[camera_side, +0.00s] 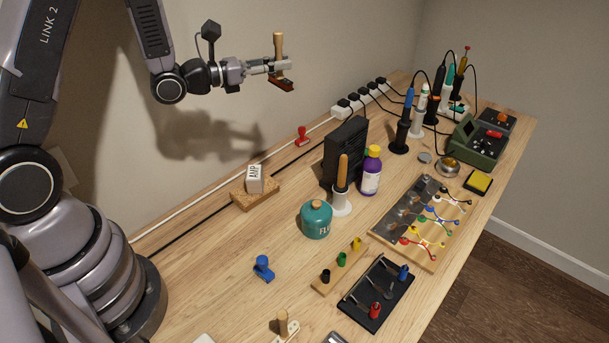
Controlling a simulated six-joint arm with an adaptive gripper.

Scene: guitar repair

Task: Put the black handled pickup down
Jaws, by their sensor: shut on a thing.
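My gripper (268,67) is raised above the back of the bench, well clear of the top. It is shut on a tool with a tan wooden handle (278,44) and a reddish-brown base (281,85); its handle points up. I see no black handle on it. A small black-handled piece (326,277) stands in a wooden strip (328,287) near the front, beside a green one (341,259) and a yellow one (356,244). Whether these are pickups is too small to tell. A similar blue piece (263,267) lies loose on the bench to their left.
Below my gripper are a red stamp-like piece (302,136), a power strip (358,101) and an AMP block (255,180) on a cork slab. A black box (345,150), teal canister (316,219) and purple bottle (371,172) stand mid-bench. The bench's left front is mostly clear.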

